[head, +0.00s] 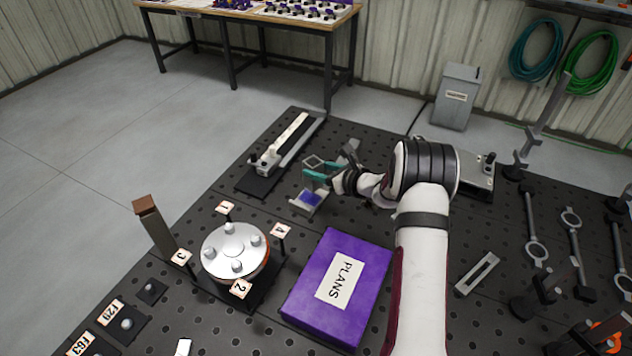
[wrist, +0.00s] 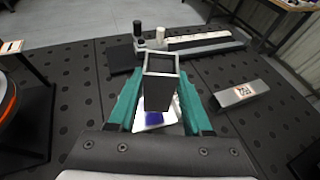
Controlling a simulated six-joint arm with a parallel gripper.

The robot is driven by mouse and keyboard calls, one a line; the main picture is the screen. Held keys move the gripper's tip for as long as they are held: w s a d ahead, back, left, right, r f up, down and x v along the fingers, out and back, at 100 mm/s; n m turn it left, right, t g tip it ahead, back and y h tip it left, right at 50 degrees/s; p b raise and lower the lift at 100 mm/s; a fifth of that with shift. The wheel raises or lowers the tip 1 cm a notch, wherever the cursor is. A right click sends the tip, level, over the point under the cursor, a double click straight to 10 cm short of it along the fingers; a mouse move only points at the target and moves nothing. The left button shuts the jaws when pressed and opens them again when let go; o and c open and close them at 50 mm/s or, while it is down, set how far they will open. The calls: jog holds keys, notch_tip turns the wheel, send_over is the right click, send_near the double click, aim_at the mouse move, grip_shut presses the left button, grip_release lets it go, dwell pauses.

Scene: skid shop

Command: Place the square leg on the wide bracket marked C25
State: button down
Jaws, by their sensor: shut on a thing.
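My gripper (head: 322,172) has teal fingers shut on the square leg, a grey hollow square tube with an open top. The square leg (wrist: 160,88) stands between the fingers in the wrist view; its open top rim (head: 314,161) shows in the head view. Below it is a pale block with a blue patch (head: 309,199), also partly seen in the wrist view (wrist: 153,118). I cannot tell whether leg and block touch. A grey bracket-like bar (wrist: 245,95) with an orange-lettered label lies right of the gripper; its lettering is too small to read surely.
A white rail fixture (head: 284,143) lies behind. A round disc with pegs (head: 235,251) has tags 1 to 4 around it. A purple PLANS box (head: 337,285) lies in front of the gripper. A brown post (head: 152,225) stands left. Perforated table is bare between them.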

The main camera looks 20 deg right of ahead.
aim_at(316, 189)
jog(key=shift+w+a+f, duration=0.1)
jog(key=shift+a+f, duration=0.05)
jog(key=shift+f, duration=0.95)
jog(key=shift+w+a+f, duration=0.1)
jog(key=shift+f, duration=1)
jog(key=shift+f, duration=0.1)
jog(key=shift+c, duration=1.6)
grip_release()
